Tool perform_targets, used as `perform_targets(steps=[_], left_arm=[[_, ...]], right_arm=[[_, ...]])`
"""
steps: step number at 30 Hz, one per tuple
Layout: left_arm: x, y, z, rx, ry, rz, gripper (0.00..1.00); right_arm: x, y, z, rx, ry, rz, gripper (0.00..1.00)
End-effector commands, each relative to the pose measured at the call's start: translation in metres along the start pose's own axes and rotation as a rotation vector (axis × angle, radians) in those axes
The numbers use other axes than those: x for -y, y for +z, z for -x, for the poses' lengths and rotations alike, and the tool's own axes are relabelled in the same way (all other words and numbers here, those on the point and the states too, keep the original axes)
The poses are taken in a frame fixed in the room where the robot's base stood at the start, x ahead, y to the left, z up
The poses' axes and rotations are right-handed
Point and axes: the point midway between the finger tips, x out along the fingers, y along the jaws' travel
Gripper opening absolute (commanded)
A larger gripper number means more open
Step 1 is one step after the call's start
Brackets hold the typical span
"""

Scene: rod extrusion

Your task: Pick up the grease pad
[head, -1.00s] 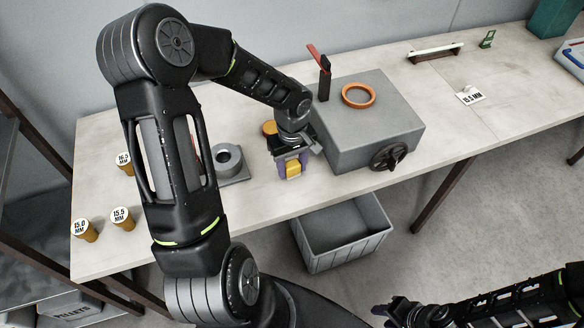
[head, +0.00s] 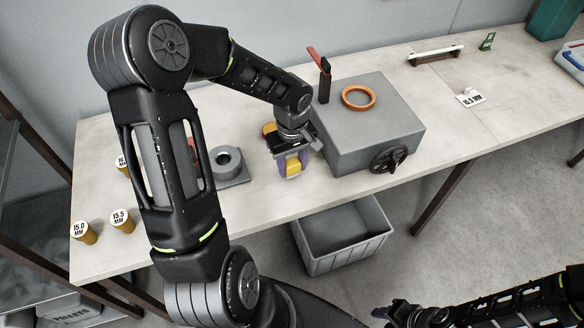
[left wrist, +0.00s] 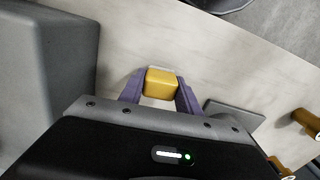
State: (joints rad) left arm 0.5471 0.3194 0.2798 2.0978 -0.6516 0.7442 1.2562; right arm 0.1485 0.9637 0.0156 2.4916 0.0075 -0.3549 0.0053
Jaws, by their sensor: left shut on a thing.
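The grease pad (left wrist: 161,83) is a small yellow block. My left gripper (left wrist: 160,92) is shut on it, with a purple finger on either side, in the left wrist view. In the head view the pad (head: 293,169) shows at the tips of my left gripper (head: 292,163), over the front part of the table, left of the grey machine box. I cannot tell whether the pad touches the table. My right gripper (head: 385,312) shows only dimly at the bottom edge, and its fingers are not clear.
The grey machine box (head: 372,128) carries an orange ring (head: 358,96) and a black handwheel (head: 389,157). A grey die block (head: 229,165) sits left of my gripper. Labelled cylinders (head: 122,221) stand at the table's left end. A grey bin (head: 342,236) is below the table edge.

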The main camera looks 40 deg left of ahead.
Motion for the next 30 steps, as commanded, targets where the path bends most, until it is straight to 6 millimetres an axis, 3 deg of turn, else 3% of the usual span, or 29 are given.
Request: perform_targets(steps=[9, 13, 30], left_arm=[[-0.001, 0.0, 0.06, -0.004, 0.005, 0.0, 0.0], [-0.001, -0.001, 0.077, -0.002, 0.004, 0.0, 0.0], [0.0, 0.0, 0.083, 0.001, 0.001, 0.0, 0.0]], right_arm=[[-0.002, -0.001, -0.007, -0.002, -0.003, 0.002, 0.36], [-0.003, -0.001, -0.009, -0.003, -0.003, 0.002, 0.36], [-0.002, -0.001, -0.009, -0.003, -0.003, 0.002, 0.36]])
